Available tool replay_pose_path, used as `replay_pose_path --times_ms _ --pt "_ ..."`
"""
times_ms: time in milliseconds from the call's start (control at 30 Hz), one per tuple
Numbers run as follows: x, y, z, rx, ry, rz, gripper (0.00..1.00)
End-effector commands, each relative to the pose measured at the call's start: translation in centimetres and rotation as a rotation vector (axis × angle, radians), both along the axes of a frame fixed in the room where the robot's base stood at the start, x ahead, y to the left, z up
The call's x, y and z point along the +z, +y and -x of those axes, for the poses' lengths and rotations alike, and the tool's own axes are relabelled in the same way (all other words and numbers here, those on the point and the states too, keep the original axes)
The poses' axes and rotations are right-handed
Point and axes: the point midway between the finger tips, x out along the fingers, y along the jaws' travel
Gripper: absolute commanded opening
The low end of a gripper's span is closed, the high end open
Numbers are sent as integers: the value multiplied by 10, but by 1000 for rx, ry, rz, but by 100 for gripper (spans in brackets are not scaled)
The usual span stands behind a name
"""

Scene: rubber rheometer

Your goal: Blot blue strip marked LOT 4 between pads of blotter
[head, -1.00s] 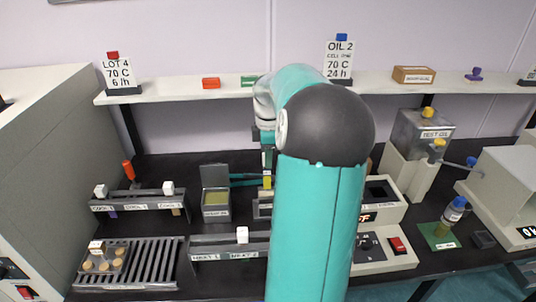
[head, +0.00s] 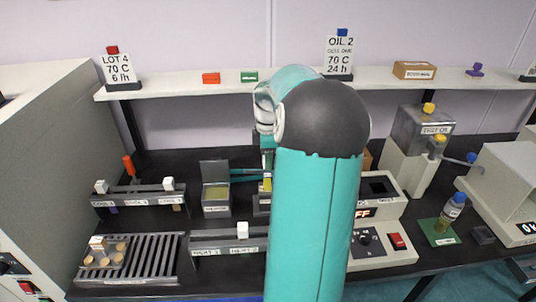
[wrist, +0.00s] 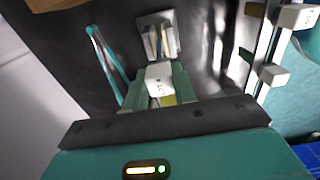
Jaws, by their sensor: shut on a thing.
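My gripper (wrist: 160,88) is shut on a white block (wrist: 158,78) with small dark lettering that I cannot read. A yellow piece (wrist: 167,100) shows just below the block; it also shows under my gripper in the head view (head: 267,184). I cannot tell whether it hangs from the block. An open box with a raised lid and a yellowish pad (head: 216,193), perhaps the blotter, stands left of my gripper. The card marked LOT 4 (head: 118,70) stands on the shelf. I cannot make out a blue strip marked LOT 4. My arm hides part of the bench.
The rear rack (head: 140,197) carries white blocks. The front rack (head: 215,247) carries one white block (head: 243,231). A slatted tray (head: 155,260) holds round tan pieces. Teal tongs (head: 246,175) lie near my gripper. A bottle (head: 452,210) stands on a green mat at right.

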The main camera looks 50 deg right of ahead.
Motion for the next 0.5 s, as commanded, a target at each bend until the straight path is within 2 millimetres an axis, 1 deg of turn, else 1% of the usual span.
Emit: replay_pose_path --times_ms 500 --pt "-29 0 0 0 1 -1 0"
